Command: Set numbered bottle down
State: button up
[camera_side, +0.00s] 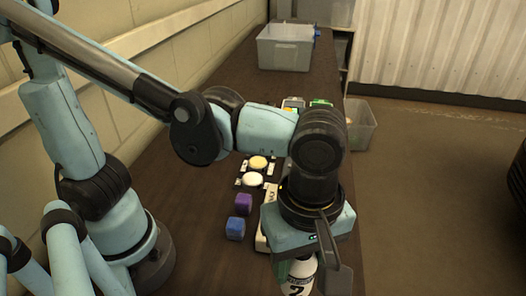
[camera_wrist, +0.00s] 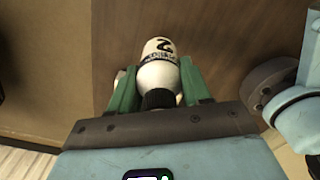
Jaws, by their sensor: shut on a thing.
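The numbered bottle (camera_side: 298,275) is white with a black "2" on its label, and its lower part is cut off by the bottom edge of the side view. In the wrist view the bottle (camera_wrist: 160,74) shows its black ribbed cap toward my gripper. My gripper (camera_wrist: 157,82) is shut on it, with a green finger on each side. In the side view my gripper (camera_side: 298,262) is at the near end of the dark brown table (camera_side: 190,215). I cannot tell whether the bottle's base touches the table.
A purple cube (camera_side: 243,200) and a blue cube (camera_side: 235,228) lie left of my gripper. Behind them are a cream disc (camera_side: 258,162) and a white disc (camera_side: 253,180). A grey bin (camera_side: 285,47) stands at the far end, a clear bin (camera_side: 359,125) at the right.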

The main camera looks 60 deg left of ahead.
aim_at(295, 290)
jog(key=shift+s+d+f, duration=0.1)
jog(key=shift+d+f, duration=0.05)
jog(key=shift+f, duration=3.85)
jog(key=shift+f, duration=0.1)
jog(key=o, duration=1.2)
jog(key=shift+c, duration=0.2)
